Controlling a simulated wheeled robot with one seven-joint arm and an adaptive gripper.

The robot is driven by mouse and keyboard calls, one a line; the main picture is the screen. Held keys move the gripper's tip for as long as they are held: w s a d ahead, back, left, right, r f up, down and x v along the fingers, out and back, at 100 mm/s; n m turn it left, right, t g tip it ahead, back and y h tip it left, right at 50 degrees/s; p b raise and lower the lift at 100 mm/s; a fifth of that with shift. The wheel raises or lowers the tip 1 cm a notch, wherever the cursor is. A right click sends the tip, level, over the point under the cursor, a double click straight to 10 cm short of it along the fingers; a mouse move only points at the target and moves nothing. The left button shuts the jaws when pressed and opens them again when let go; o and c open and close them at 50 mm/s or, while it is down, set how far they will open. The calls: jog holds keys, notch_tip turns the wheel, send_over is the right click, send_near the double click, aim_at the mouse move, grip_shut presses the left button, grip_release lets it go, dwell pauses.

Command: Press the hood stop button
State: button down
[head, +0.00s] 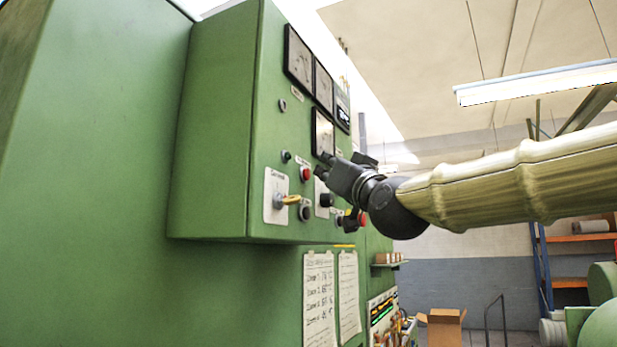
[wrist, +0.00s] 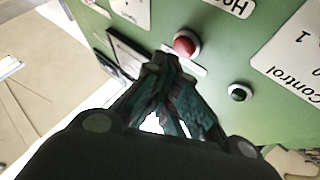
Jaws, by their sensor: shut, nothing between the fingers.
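A round red button (head: 306,173) sits on the front of the green control cabinet, with a small white label just above it. In the wrist view the red button (wrist: 187,44) is just beyond the fingertips, slightly to their right. My gripper (head: 322,166) is shut and empty, with its tips near the panel beside the button. In the wrist view my gripper (wrist: 168,62) partly covers the small label; I cannot tell whether the tips touch the panel. A white plate starting "Ho" (wrist: 230,4) is cut off at the top edge.
A small dark button (head: 286,156) is left of the red one. A second red button (head: 362,219) is lower right. Gauges (head: 299,58) are above.

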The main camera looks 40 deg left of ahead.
dwell(0.3)
jog(key=d, duration=0.2)
jog(key=w+d+b, duration=0.1)
jog(key=d, duration=0.2)
jog(key=shift+w+b, duration=0.1)
jog(key=shift+b, duration=0.2)
dwell(0.8)
